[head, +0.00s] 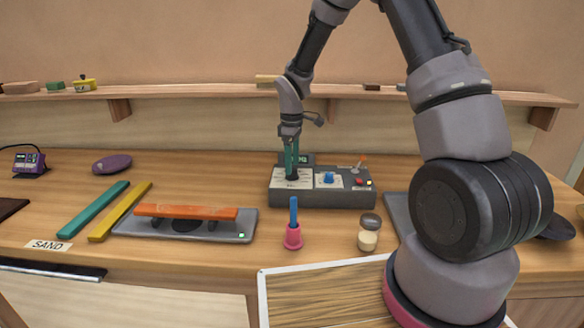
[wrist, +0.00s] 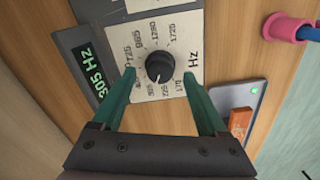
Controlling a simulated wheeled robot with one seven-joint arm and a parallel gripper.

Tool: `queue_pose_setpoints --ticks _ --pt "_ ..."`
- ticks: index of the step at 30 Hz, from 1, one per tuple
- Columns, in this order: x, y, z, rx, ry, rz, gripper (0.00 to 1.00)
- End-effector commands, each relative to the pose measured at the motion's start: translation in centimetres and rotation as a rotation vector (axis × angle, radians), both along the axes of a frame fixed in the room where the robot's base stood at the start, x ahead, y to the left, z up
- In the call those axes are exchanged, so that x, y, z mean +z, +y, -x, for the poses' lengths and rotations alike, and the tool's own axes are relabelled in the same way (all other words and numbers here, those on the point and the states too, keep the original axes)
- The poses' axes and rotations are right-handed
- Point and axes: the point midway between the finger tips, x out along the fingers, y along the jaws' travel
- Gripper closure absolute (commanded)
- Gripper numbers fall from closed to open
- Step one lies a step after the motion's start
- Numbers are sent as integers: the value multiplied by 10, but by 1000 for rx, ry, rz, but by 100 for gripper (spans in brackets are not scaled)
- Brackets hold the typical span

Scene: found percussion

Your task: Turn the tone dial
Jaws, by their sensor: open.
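The tone dial (wrist: 160,66) is a round black knob on a white plate marked with numbers and "Hz". Its white pointer line faces toward the low-number side of the scale. The display (wrist: 93,77) beside it reads 305 Hz. My gripper (wrist: 159,78) is open, with one green finger on each side of the knob; I cannot tell whether either touches it. In the head view my gripper (head: 291,160) points down over the left part of the dark grey control box (head: 322,199), hiding most of the dial.
On the box's right are a blue knob (head: 328,178), a red button and a small lever. In front stand a pink cup (head: 293,238) with a blue stick and a small jar (head: 368,238). An orange bar (head: 187,212) on a grey base lies left. A shelf runs behind.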

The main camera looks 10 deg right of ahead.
Motion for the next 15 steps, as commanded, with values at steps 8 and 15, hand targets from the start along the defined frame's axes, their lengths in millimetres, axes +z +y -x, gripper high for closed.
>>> queue_pose_setpoints --ticks 8,15 --pt "58 0 -1 -1 -5 -1 24" --pt "84 0 0 -1 -3 -1 24"
